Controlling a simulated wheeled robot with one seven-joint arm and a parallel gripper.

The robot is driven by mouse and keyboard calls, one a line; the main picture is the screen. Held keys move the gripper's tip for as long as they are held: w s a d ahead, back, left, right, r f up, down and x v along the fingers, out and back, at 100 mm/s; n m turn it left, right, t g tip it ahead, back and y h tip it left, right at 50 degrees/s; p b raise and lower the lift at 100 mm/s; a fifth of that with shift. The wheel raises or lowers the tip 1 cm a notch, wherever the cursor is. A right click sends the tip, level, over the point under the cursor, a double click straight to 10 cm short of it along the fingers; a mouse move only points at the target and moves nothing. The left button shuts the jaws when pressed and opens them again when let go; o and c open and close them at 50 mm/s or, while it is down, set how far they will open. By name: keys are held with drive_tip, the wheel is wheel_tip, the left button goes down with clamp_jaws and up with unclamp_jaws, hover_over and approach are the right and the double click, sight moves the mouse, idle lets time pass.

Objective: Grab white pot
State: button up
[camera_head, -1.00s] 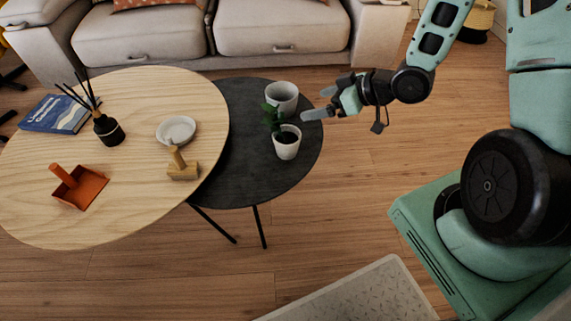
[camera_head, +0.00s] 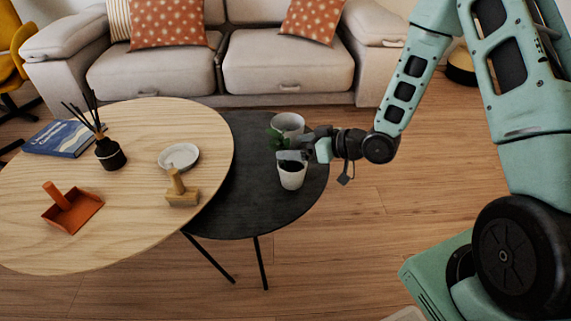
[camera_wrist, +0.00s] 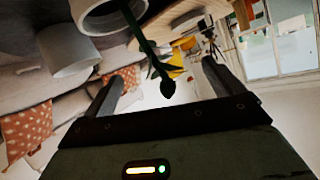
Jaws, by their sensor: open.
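Two white pots stand on the dark round side table (camera_head: 245,215). The front white pot (camera_head: 292,178) holds dark soil and a green plant (camera_head: 276,137); the back white pot (camera_head: 287,121) shows no plant. My gripper (camera_head: 296,147) is open at the front pot's upper part, partly covering the plant and the back pot. In the wrist view, the planted pot (camera_wrist: 92,22) is at the top, and its stem and leaves (camera_wrist: 160,70) hang between my spread fingers (camera_wrist: 163,75). The other pot (camera_wrist: 68,50) is at the left. Neither pot is held.
An overlapping pale wooden table (camera_head: 135,130) at left carries a reed diffuser (camera_head: 110,153), a blue book (camera_head: 62,138), a white dish (camera_head: 178,157), a wooden block with a handle (camera_head: 182,194) and an orange dustpan (camera_head: 72,208). A sofa (camera_head: 285,65) stands behind. Floor at right is clear.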

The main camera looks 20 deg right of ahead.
sight(279, 146)
drive_tip(key=b+x, duration=0.2)
drive_tip(key=x, duration=0.3)
drive_tip(key=shift+w+a, duration=0.2)
drive_tip(key=shift+a, duration=0.1)
drive_tip(key=shift+r, duration=0.1)
drive_tip(key=c, duration=1.8)
